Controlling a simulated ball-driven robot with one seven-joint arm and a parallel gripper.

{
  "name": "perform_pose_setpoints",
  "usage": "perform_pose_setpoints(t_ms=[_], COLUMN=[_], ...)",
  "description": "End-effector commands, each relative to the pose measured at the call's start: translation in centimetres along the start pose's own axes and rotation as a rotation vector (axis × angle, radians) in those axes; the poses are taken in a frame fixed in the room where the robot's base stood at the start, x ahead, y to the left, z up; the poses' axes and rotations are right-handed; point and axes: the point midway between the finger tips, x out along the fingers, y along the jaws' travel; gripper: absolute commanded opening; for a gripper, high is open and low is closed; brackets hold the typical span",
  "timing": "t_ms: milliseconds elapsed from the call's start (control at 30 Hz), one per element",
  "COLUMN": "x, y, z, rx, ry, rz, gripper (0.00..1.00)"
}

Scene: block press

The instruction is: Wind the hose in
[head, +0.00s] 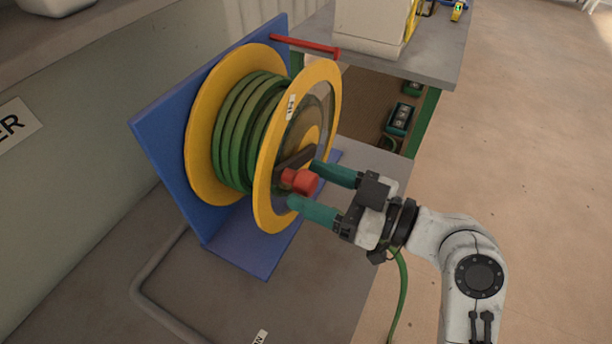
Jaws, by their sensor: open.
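The hose reel has two yellow discs (264,196) on a blue bracket (168,140). Several turns of green hose (236,135) lie around its drum. A dark crank arm on the front disc carries a red knob (301,181). My gripper (306,186) is open, with one teal finger above and one below the red knob. I cannot tell whether either finger touches it. A green length of hose (402,290) hangs down behind my wrist at the lower right.
The reel stands on a grey bench (310,300) beside a wall. A red rod (305,46) sticks out at the reel's top. A second grey table (440,55) with a pale box (368,25) stands behind. The floor (530,130) at right is clear.

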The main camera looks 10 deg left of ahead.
Motion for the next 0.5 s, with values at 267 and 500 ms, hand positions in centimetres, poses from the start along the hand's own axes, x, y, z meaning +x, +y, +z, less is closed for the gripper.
perform_pose_setpoints(t_ms=[267, 500], x=[1.9, 2.0], y=[0.0, 0.0], z=[0.0, 0.0], rx=[-0.001, 0.0], ry=[-0.001, 0.0], rz=[0.0, 0.001], gripper=[0.65, 0.65])
